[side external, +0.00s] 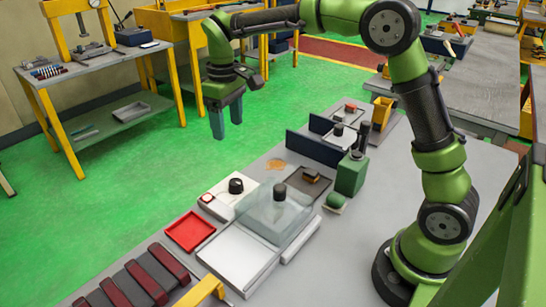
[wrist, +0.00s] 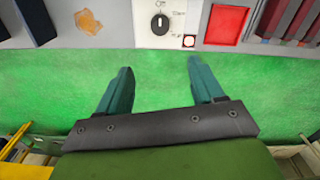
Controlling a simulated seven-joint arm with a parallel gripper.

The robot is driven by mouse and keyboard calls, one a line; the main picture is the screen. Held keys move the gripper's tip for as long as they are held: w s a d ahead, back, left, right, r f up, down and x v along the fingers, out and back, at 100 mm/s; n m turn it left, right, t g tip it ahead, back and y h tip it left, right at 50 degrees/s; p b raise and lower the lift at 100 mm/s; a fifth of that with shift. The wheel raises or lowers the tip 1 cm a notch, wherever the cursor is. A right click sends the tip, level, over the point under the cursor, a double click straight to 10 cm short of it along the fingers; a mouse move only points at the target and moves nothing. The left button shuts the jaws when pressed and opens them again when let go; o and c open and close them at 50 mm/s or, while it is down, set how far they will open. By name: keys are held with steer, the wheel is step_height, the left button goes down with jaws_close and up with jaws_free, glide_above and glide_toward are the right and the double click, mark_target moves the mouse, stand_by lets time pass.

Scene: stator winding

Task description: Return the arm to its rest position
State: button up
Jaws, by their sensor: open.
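My green arm stands at the right of the side external view. It reaches left past the bench's far edge. My gripper (side external: 226,116) hangs downward in the air over the green floor, well above and beyond the bench. In the wrist view my gripper (wrist: 162,88) shows two teal fingers wide apart with nothing between them. The grey bench (side external: 365,215) carries the work items and is apart from my gripper.
On the bench are a red tray (side external: 190,231), a white box with a black knob (side external: 236,186), a clear cover (side external: 270,215), a green block (side external: 351,174), dark blue panels (side external: 315,148) and dark red bars (side external: 148,281). A yellow-legged table (side external: 110,62) stands behind. Air around my gripper is clear.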

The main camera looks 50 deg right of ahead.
steer(key=s+r+m+t+y, duration=0.1)
steer(key=s+m+t, duration=0.2)
steer(key=s, duration=0.8)
steer(key=s+d+r+m+t+y, duration=0.1)
steer(key=s+r+m+t, duration=0.1)
steer(key=s, duration=1)
steer(key=shift+s+d+r+m+t, duration=0.15)
steer(key=shift+s+r+m+t, duration=0.1)
steer(key=shift+m+t, duration=0.65)
